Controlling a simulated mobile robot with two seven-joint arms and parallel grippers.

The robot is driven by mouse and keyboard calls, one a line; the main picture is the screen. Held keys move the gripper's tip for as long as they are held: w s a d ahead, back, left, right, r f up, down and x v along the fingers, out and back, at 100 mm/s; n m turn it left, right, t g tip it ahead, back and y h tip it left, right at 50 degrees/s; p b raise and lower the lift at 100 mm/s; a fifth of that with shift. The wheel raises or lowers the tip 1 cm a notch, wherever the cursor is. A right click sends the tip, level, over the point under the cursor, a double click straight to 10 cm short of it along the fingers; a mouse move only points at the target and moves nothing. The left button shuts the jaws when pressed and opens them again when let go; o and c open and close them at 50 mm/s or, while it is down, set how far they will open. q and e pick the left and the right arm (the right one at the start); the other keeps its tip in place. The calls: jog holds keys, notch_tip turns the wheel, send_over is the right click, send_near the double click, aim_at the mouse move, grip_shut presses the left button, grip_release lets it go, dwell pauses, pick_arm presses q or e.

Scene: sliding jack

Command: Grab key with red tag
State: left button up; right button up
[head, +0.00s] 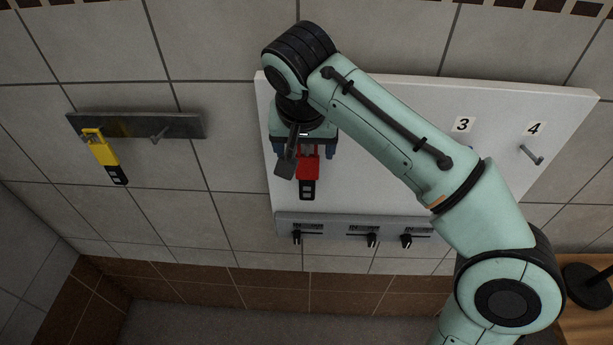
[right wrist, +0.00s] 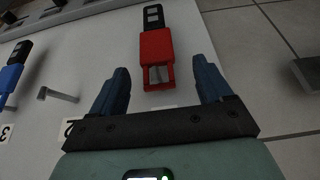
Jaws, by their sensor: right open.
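The key with the red tag (head: 308,168) hangs on the white board, with its black end pointing down in the head view. In the right wrist view the red tag (right wrist: 156,55) lies just beyond and between my fingertips. My right gripper (head: 305,152) is at the upper part of the tag in the head view. Its two blue fingers are open in the right wrist view (right wrist: 165,75), one on each side of the tag's near end, with gaps visible. The hook holding this key is mostly hidden. My left gripper is not in view.
A yellow-tagged key (head: 103,158) hangs on a metal rail (head: 185,125) at the left. The white board (head: 385,185) has labels 3 and 4, an empty hook (head: 531,155) and a slider panel (head: 345,228).

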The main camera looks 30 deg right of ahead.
aim_at(308, 158)
jog(key=b+x, duration=0.1)
jog(key=x, duration=0.3)
jog(key=shift+s+d+f, duration=0.15)
jog(key=shift+d+f, duration=0.05)
jog(key=shift+f, duration=0.05)
jog(key=shift+w+f, duration=0.15)
jog(key=shift+w, duration=0.05)
jog(key=c, duration=1.1)
